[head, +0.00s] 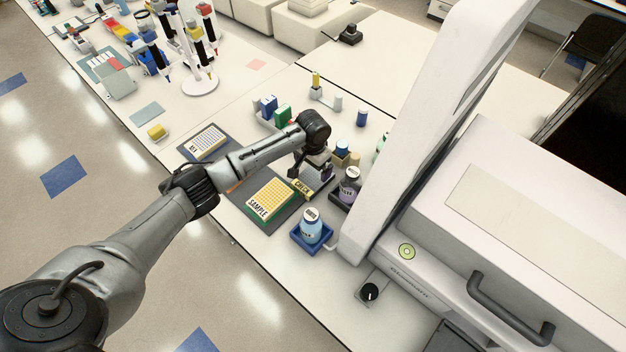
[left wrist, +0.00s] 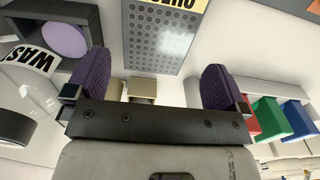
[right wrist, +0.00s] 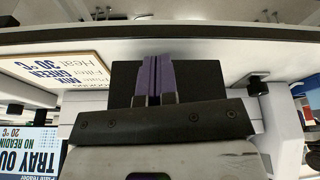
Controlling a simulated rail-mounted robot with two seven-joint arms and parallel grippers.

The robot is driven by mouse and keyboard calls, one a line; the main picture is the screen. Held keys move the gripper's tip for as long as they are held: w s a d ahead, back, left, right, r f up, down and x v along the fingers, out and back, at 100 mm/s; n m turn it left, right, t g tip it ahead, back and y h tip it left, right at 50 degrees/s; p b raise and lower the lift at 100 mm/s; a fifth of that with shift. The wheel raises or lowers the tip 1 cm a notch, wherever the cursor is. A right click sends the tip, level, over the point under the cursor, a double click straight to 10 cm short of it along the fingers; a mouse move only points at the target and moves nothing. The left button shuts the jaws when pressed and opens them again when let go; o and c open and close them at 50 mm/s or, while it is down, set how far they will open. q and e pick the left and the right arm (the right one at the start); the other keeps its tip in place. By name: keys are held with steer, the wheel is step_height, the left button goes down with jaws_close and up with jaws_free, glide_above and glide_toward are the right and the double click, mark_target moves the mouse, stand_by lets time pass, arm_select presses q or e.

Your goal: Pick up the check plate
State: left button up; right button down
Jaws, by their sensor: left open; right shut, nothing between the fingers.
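A plate with a yellow label (head: 303,184), which seems to read CHECK, lies partly hidden under my left gripper (head: 312,167) in the head view. In the left wrist view a grey plate with many wells (left wrist: 163,42) and a yellow label cut off at the top lies beyond and between the fingertips. My left gripper (left wrist: 156,82) has its two purple fingers wide apart with nothing between them. My right gripper (right wrist: 154,80) is shut and empty in the right wrist view, away from the plate.
A yellow SAMPLE plate (head: 270,199) lies on a dark mat beside the left gripper. A bottle in a blue tray (head: 311,226) and a purple-labelled bottle (head: 349,186) stand close by. A large white machine (head: 500,215) blocks the right. A sign (right wrist: 55,72) is left of the right gripper.

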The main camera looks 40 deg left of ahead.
mark_target(313, 178)
arm_select(q)
steer(key=shift+s+d+f, duration=0.1)
steer(key=shift+f, duration=3.2)
steer(key=c, duration=0.7)
